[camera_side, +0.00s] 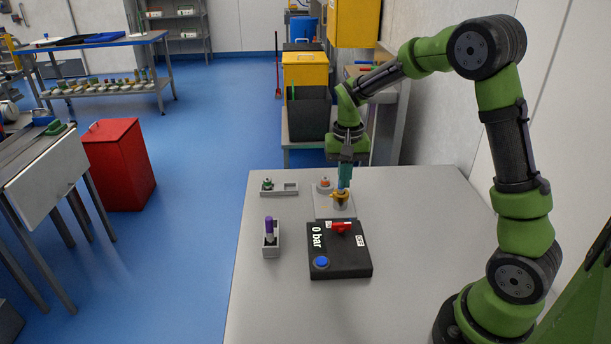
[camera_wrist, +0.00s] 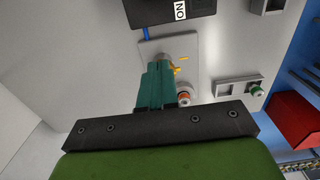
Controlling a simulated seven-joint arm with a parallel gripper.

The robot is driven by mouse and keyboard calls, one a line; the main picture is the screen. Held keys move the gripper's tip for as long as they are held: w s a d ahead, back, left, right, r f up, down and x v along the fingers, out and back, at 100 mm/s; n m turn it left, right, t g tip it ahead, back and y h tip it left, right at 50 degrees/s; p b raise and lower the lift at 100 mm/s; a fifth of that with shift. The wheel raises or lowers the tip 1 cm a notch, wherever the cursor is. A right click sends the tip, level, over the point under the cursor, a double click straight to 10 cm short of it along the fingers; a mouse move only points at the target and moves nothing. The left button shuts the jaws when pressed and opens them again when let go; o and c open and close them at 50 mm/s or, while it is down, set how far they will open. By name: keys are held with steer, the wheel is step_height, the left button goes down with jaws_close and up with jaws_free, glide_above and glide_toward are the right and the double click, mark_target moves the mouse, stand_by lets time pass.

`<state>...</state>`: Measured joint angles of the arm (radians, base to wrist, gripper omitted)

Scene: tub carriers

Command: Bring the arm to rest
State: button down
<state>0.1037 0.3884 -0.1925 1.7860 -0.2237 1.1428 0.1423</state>
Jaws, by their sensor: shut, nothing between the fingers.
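My gripper (camera_side: 344,185) points down over the grey plate (camera_side: 321,208) on the table. Its teal fingers are shut with nothing between them; they also show in the wrist view (camera_wrist: 157,80). Just under the fingertips in the side view is a yellow-orange part (camera_side: 341,197) on the plate. In the wrist view the fingers partly hide the plate (camera_wrist: 150,50) and the yellow part (camera_wrist: 178,71).
A black box (camera_side: 345,262) with a red handle (camera_side: 341,227) and blue button (camera_side: 321,262) stands in front, marked "0 bar". A purple-topped piece (camera_side: 269,227) stands in a grey holder. A second holder (camera_side: 290,187) has a green piece (camera_side: 267,183). The table's right side is clear.

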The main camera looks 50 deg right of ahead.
stand_by(0.3)
steer(key=s+a+r+n+t+y, duration=0.2)
steer(key=s+a+r+n+t, duration=0.3)
steer(key=s+a+r, duration=0.8)
steer(key=s+a+t, duration=0.1)
steer(key=s+t, duration=0.1)
steer(key=s, duration=0.1)
steer(key=shift+s+r, duration=0.15)
steer(key=shift+s, duration=0.1)
steer(key=c, duration=1.8)
jaws_free()
